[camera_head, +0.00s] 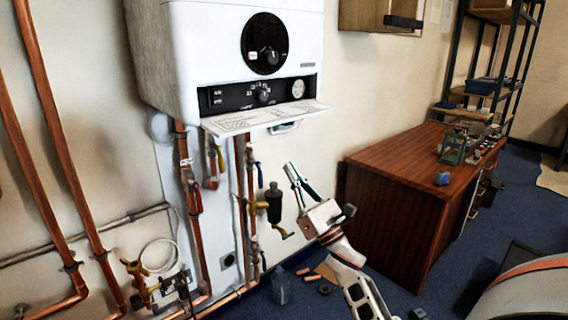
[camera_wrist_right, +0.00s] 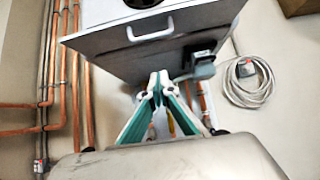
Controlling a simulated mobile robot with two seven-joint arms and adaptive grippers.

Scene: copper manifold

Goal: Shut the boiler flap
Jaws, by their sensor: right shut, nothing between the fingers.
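The white boiler (camera_head: 225,50) hangs on the wall. Its flap (camera_head: 265,118) stands open, sticking out nearly flat below the dark control panel, with a printed sheet on its upper face. A pale handle (camera_head: 285,127) shows under the flap's front edge. In the right wrist view, a white handle (camera_wrist_right: 150,30) shows on the grey panel above my fingers. My right gripper (camera_head: 293,172) is below and to the right of the flap, apart from it, pointing up. Its fingers are shut and empty; they also show in the right wrist view (camera_wrist_right: 158,80). My left gripper is not in view.
Copper pipes (camera_head: 50,110) and valves with coloured levers run down the wall below the boiler. A dark bottle-shaped part (camera_head: 273,203) is left of my gripper. A wooden desk (camera_head: 400,185) stands to the right. Small loose parts lie on the blue floor.

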